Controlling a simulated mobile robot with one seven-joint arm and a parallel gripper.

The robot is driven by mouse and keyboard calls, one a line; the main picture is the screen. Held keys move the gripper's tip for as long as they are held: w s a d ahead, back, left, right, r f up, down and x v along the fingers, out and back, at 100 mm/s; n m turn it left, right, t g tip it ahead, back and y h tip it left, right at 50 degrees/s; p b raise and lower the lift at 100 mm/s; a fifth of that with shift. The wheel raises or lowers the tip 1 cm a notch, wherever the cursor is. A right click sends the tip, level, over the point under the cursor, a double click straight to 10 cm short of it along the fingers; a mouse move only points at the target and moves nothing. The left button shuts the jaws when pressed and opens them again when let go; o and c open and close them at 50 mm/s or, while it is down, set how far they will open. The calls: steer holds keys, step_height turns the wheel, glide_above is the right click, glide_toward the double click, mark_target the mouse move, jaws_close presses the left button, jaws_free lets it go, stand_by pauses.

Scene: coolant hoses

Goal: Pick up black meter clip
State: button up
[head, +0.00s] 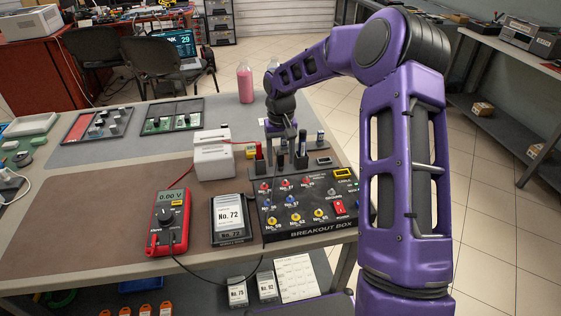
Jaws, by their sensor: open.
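What looks like the black meter clip (301,154) stands upright behind the breakout box (308,231), near its back edge. A similar red clip (259,157) stands to its left. My gripper (289,136) is open and points down just above and slightly left of the black clip. Its fingers are small and dark here, so I cannot tell whether they touch the clip. The red multimeter (170,224) stands at the left and reads 0.00 V. A black lead runs from it over the table's front edge and back up toward the box.
A white boxy device (213,155) stands left of the clips, and a block labelled No. 72 (229,219) lies before it. A bottle of pink liquid (245,84) stands behind. Component trays (97,124) lie at the back left. The brown mat left of the multimeter is clear.

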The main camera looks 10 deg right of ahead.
mark_target(280, 153)
steer(key=shift+f, duration=0.25)
steer(key=shift+c, duration=0.2)
jaws_close()
steer(key=shift+r, duration=0.1)
step_height(280, 153, up, 10)
steer(key=shift+f+p, duration=0.1)
steer(key=shift+p, duration=0.8)
steer(key=shift+r+p, duration=1.3)
steer(key=shift+r, duration=0.3)
